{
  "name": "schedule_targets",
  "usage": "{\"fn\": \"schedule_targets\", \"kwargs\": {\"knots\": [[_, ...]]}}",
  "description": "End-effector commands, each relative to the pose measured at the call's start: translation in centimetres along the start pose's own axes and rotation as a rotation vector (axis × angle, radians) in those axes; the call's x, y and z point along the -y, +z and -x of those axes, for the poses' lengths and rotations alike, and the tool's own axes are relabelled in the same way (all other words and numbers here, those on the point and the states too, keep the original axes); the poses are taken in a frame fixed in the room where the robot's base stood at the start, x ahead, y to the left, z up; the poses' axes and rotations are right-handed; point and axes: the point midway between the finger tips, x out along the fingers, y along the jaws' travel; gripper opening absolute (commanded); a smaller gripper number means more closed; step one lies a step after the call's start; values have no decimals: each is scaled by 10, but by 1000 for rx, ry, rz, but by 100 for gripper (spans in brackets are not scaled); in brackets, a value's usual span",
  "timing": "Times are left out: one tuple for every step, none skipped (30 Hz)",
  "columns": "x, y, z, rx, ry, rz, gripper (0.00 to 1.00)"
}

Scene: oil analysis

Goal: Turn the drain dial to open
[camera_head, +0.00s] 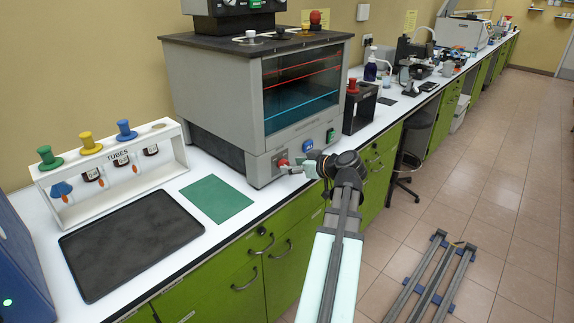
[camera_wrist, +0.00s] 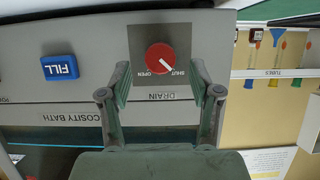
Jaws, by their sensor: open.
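The red drain dial (camera_wrist: 160,58) sits on a grey plate on the viscosity bath front, in the middle of the wrist view, which is upside down. Its white pointer line points toward the SHUT mark; the OPEN mark is on the other side. My gripper (camera_wrist: 160,82) is open and faces the panel. Its fingers stand wide apart, one to each side of the dial in the picture, with no visible contact. In the head view, my gripper (camera_head: 298,168) is at the bath's lower front, close beside the dial (camera_head: 283,162).
A blue FILL button (camera_wrist: 60,68) is on the same panel. The bath (camera_head: 215,95) stands on the white bench. A green mat (camera_head: 217,199), a black tray (camera_head: 130,243) and a tube rack (camera_head: 170,153) lie to its left.

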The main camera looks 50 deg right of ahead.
Motion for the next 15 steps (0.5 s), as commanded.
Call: {"fn": "schedule_targets", "kwargs": {"knots": [[0, -1, -9, 1, -3, 0, 63], [0, -1, -12, 0, -2, 0, 63], [0, -1, -17, 0, -2, 0, 63], [0, -1, -20, 0, -2, 0, 63], [0, -1, -23, 0, -2, 0, 63], [0, -1, -26, 0, -1, 0, 63], [0, 0, -28, 0, -1, 0, 63], [0, 0, -30, 0, 0, 0, 63], [0, 0, -31, 0, 0, 0, 63], [0, 0, -32, 0, 0, 0, 63], [0, 0, -33, 0, 0, 0, 63], [0, 0, -33, 0, 0, 0, 63], [0, 0, -33, 0, 0, 0, 63], [0, 0, -33, 0, 0, 0, 63], [0, 0, -33, 0, 0, 0, 63]]}}
